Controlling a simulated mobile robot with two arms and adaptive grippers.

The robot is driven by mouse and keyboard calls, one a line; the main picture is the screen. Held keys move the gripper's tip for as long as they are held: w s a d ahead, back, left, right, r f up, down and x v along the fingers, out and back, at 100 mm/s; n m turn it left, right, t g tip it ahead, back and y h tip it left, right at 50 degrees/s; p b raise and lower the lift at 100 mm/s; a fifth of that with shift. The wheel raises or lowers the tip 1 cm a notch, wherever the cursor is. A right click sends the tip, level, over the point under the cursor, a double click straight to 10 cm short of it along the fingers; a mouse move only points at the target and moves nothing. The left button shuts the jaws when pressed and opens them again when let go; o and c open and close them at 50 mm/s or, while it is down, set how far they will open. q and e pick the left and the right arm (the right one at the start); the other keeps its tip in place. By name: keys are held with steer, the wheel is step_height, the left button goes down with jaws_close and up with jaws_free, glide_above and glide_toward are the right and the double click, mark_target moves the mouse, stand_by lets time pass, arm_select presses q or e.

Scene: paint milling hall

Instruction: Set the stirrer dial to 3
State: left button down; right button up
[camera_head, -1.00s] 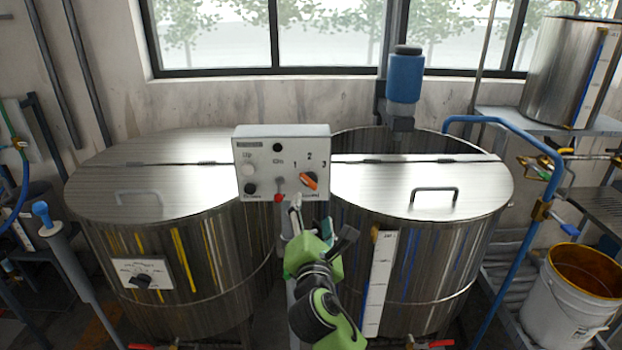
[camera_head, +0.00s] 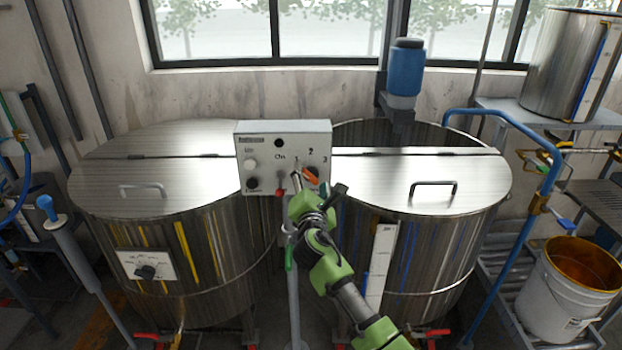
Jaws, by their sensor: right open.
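The grey control box (camera_head: 284,134) stands between the two steel tanks. The stirrer dial (camera_head: 312,173) is a dark knob with an orange bar at the right of its face, with the numbers 1, 2 and 3 around it. The bar slants from upper left to lower right; which number it marks I cannot tell. My right gripper (camera_head: 307,184) is open, in front of the box's lower right part. It overlaps the dial's lower left in the picture and hides part of it; contact cannot be told. My left gripper is out of view.
A red-tipped switch (camera_head: 280,190) sits left of the dial, close to my gripper. Steel tanks with handled lids flank the box. A blue motor (camera_head: 405,72) rises behind the right tank; a white bucket (camera_head: 562,300) stands at right.

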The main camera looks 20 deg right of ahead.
steer(key=c, duration=1.1)
steer(key=m+b, duration=0.1)
steer(key=m, duration=0.1)
steer(key=m+b, duration=0.1)
steer(key=shift+d+f+m+b, duration=0.15)
steer(key=shift+m+b, duration=0.2)
steer(key=shift+m, duration=0.05)
steer(key=m+b, duration=0.3)
steer(key=m, duration=0.2)
steer(key=shift+d+f+m, duration=0.1)
steer(key=shift+d+m, duration=0.05)
steer(key=shift+m, duration=0.15)
steer(key=m+b, duration=0.2)
steer(key=m, duration=0.2)
steer(key=shift+f+b, duration=0.1)
steer(key=shift+b, duration=0.25)
steer(key=shift+d+f+m+b, duration=0.1)
steer(key=shift+m+b, duration=0.85)
steer(key=shift+m, duration=1.25)
